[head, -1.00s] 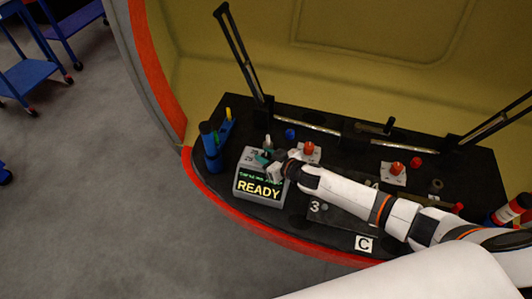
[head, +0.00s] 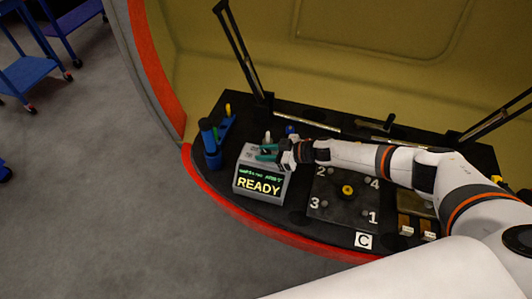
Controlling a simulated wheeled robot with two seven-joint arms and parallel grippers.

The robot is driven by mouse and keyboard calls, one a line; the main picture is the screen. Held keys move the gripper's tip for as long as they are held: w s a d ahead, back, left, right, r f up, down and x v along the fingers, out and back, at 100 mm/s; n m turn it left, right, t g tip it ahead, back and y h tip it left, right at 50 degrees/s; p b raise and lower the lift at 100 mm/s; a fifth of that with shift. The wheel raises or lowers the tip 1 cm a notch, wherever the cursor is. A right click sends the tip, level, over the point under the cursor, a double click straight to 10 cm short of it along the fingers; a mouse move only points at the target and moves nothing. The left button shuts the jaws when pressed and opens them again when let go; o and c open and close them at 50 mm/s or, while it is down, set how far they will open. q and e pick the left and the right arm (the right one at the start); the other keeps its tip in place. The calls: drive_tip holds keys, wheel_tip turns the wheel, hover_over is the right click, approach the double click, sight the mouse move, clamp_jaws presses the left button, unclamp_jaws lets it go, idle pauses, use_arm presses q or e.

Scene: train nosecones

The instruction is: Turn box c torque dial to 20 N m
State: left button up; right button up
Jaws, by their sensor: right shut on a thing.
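The grey torque box (head: 262,175) stands on the left part of the black shelf. Its lit screen (head: 259,187) reads READY in yellow, with small green text above that is too fine to read. My right gripper (head: 268,153) reaches in from the right over the top of the box, its teal fingers shut at the dial. The dial is hidden by the fingers, and its setting cannot be read. My left gripper is not in view.
A blue tool holder (head: 211,143) stands left of the box. A dark plate (head: 345,198) numbered 1 to 4 with a yellow-ringed hub (head: 347,190) lies to the right. Dark struts (head: 238,50) rise behind. Blue carts (head: 35,70) stand on open floor at left.

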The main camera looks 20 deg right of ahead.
idle(0.3)
drive_tip(key=o, duration=0.9)
drive_tip(key=shift+o, duration=0.2)
drive_tip(key=v, duration=1.2)
